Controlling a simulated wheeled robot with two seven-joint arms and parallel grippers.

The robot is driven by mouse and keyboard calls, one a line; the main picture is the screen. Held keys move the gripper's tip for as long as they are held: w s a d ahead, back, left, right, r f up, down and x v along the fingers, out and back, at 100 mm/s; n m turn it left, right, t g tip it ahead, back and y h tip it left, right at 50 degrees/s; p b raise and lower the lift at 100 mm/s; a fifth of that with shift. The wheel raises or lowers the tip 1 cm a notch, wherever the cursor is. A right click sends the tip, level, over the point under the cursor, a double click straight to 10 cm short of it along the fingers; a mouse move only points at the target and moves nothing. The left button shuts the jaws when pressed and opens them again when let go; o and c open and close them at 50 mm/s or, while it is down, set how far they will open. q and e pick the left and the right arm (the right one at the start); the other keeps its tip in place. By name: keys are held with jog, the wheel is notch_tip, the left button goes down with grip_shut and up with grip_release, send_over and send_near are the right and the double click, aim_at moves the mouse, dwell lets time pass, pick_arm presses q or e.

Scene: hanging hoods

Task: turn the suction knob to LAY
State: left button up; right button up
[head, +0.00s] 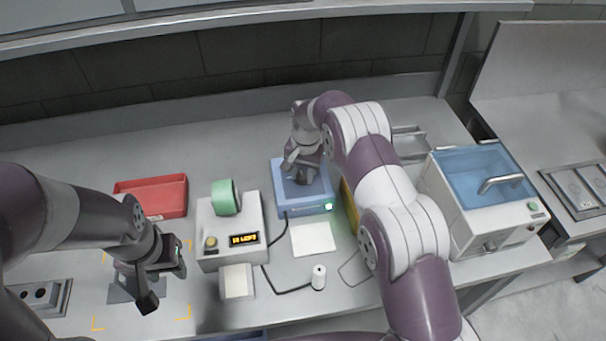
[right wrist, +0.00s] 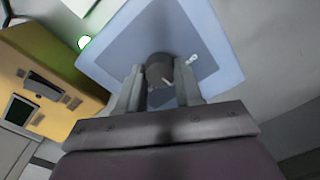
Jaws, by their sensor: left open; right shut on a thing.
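The blue suction box (head: 306,207) stands on the bench in the middle, with a green-white light at its front corner. My right gripper (head: 300,170) is above its top and covers most of the knob in the head view. In the right wrist view the dark round knob (right wrist: 160,71) sits between the fingers of my right gripper (right wrist: 161,92), which is shut on it. A small pale mark lies beside the knob on the box top; I cannot read it. My left gripper (head: 158,282) is open and empty, low over the bench at the left.
A white device (head: 231,246) with a green roll (head: 226,197) and lit display stands left of the box. A red tray (head: 152,196) is behind my left gripper. A white unit with a blue lid (head: 470,165) stands right. A cable and small white cylinder (head: 319,277) lie in front.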

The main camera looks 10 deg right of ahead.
aim_at(302, 175)
jog(key=shift+r+m, duration=0.1)
jog(key=shift+m, duration=0.4)
jog(key=o, duration=1)
jog(key=shift+s+a, duration=0.1)
notch_tip(302, 175, up, 4)
jog(key=shift+f+b, duration=0.1)
jog(key=shift+b, duration=0.6)
jog(key=r+p, duration=0.2)
jog(key=r, duration=0.1)
jog(key=r+p, duration=0.2)
jog(key=r, duration=0.1)
jog(key=r+p, duration=0.2)
jog(key=r, duration=0.1)
jog(key=shift+s+d, duration=0.2)
jog(key=shift+d, duration=0.1)
